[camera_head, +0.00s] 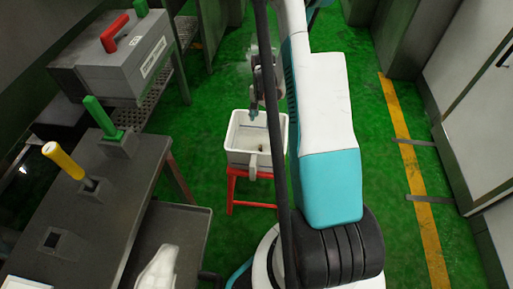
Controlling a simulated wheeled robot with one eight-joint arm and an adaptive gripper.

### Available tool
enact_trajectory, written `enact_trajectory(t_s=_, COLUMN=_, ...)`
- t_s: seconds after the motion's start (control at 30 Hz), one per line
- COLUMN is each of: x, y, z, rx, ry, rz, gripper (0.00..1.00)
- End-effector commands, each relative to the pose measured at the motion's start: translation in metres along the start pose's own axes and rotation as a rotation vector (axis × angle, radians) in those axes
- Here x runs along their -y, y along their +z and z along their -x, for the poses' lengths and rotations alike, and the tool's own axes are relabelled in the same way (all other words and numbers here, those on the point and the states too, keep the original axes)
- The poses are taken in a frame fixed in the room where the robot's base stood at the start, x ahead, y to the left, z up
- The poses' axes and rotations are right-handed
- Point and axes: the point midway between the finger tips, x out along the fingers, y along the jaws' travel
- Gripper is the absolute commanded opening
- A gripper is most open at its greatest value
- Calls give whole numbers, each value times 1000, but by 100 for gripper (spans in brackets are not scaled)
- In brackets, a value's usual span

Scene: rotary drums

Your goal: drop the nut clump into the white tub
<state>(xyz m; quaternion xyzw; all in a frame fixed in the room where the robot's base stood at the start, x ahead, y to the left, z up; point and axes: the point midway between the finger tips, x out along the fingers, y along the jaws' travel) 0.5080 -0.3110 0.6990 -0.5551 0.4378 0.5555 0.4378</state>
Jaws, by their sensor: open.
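The white tub (238,157) stands on a red stand in the middle of the view. A small dark brownish thing (261,148) lies inside on its floor, towards the right; it may be the nut clump, but it is too small to be sure. My gripper (254,112) hangs over the back part of the tub, above the small thing. Its jaws are open, and I see nothing held between them. My arm covers the area just right of the tub.
A grey bench (125,195) at left holds a green handle (103,118) and a yellow handle (64,160). A grey box with a red handle (114,33) stands behind it. The red stand (232,190) is under the tub.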

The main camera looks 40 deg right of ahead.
Motion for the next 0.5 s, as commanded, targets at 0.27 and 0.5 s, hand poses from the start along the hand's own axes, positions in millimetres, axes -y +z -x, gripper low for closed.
enact_trajectory(t_s=0.27, x=0, y=1, z=33, rx=0, ry=0, rz=0, gripper=53)
enact_trajectory(t_s=0.5, x=0, y=0, z=79, rx=0, ry=0, rz=0, gripper=53)
